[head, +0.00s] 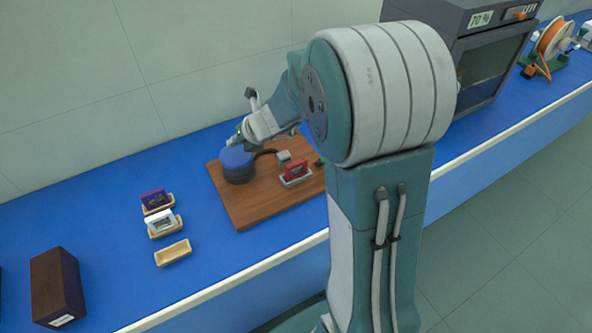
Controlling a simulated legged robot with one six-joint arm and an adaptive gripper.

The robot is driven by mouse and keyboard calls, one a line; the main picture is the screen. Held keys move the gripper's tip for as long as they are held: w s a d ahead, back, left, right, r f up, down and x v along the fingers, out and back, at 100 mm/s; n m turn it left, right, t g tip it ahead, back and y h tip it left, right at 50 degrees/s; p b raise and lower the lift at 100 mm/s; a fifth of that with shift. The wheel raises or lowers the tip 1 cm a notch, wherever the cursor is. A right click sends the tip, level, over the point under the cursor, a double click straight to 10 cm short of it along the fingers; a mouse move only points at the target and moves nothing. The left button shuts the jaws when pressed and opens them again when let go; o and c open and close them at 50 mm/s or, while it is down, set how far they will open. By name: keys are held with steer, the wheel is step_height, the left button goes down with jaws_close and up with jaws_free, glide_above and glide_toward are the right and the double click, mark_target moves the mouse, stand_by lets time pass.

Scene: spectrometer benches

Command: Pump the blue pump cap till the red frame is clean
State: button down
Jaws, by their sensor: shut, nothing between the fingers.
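The blue pump cap (236,157) is a round disc on a darker round body, on the left part of a brown wooden board (244,208). My gripper (236,142) is shut and empty, pointing down just above or on the cap; I cannot tell whether it touches. The red frame (297,169) stands upright in a pale holder on the board, right of the pump. A dark hose runs from the pump to a small grey nozzle (284,156) just behind the red frame. My arm covers the board's right side. I cannot tell how dirty the frame is.
Left of the board, a purple frame (155,197) and a white frame (160,219) sit in pale holders, with an empty holder (173,252) in front. A dark brown box (58,286) stands at left. A grey oven-like device (488,45) and an orange spool (552,40) stand at far right.

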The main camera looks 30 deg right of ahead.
mark_target(237, 155)
steer(key=shift+r, duration=2.6)
steer(key=s+a+r+n+g+h, duration=0.1)
steer(key=s+a+r+n, duration=0.15)
steer(key=s+n, duration=0.6)
steer(key=s+a+r+n+g, duration=0.1)
steer(key=s+r+n, duration=0.4)
steer(key=n, duration=0.6)
steer(key=s+d+n+h, duration=0.3)
steer(key=s+n+h, duration=0.1)
steer(key=s+n, duration=1)
steer(key=n, duration=0.4)
steer(key=shift+d+f, duration=0.2)
steer(key=shift+f, duration=0.2)
steer(key=shift+w+a, duration=0.1)
